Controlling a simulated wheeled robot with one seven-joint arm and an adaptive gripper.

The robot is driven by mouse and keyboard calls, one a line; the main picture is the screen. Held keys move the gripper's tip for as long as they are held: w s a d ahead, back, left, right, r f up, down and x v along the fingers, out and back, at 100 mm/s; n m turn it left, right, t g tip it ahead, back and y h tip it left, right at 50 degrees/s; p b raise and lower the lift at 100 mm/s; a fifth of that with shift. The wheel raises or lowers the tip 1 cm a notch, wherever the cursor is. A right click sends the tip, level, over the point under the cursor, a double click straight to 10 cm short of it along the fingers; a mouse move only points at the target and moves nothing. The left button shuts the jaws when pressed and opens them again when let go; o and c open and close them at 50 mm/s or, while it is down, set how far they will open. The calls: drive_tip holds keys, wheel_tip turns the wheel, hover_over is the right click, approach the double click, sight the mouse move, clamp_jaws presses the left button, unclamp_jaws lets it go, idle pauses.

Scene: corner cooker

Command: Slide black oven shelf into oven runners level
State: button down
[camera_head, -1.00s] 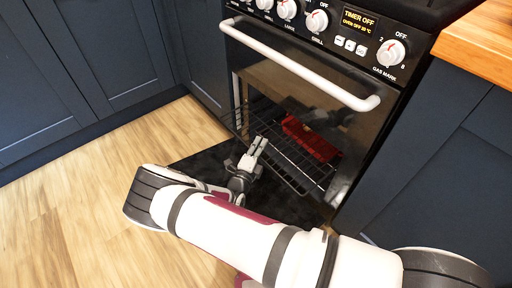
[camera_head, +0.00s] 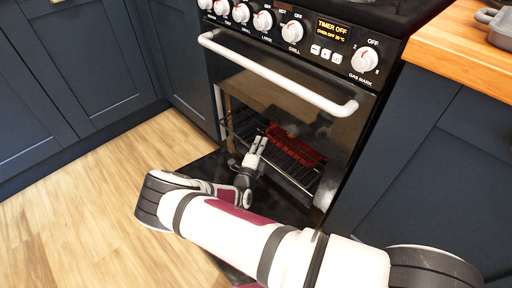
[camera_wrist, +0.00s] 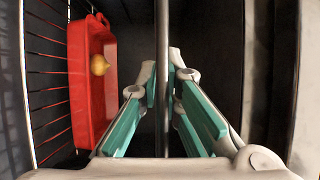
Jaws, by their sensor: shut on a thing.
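The black wire oven shelf (camera_head: 292,174) lies in the lower opening of the oven (camera_head: 275,92), most of it inside. My gripper (camera_head: 257,146) is at the shelf's front edge in the head view. In the wrist view, the teal fingers of my gripper (camera_wrist: 163,95) are closed on both sides of a thin metal bar (camera_wrist: 162,40), which looks like the shelf's front rail. Dark shelf wires (camera_wrist: 48,88) run at the left there. Whether the shelf's sides sit in the runners, and whether it is level, I cannot tell.
A red tray (camera_head: 296,144) is in the oven; a yellow item (camera_wrist: 100,65) lies in it in the wrist view. The dark lowered oven door (camera_head: 205,165) is under my arm. Blue cabinets (camera_head: 425,185) flank the oven. Wooden floor is clear at left.

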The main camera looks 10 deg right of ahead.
sight(277, 135)
drive_tip(key=shift+w+d+r, duration=0.1)
drive_tip(key=shift+w+d, duration=0.75)
drive_tip(key=shift+d, duration=0.4)
drive_tip(key=shift+w+d, duration=0.75)
drive_tip(key=shift+d, duration=0.2)
drive_tip(key=shift+w+d, duration=0.7)
drive_tip(key=shift+d, duration=0.3)
drive_tip(key=shift+w+d, duration=0.75)
drive_tip(key=shift+d, duration=0.2)
drive_tip(key=shift+w+d, duration=0.1)
drive_tip(key=shift+d, duration=0.05)
idle(0.9)
drive_tip(key=c, duration=1.7)
unclamp_jaws()
drive_tip(key=shift+p+v, duration=0.55)
drive_tip(key=shift+v, duration=1)
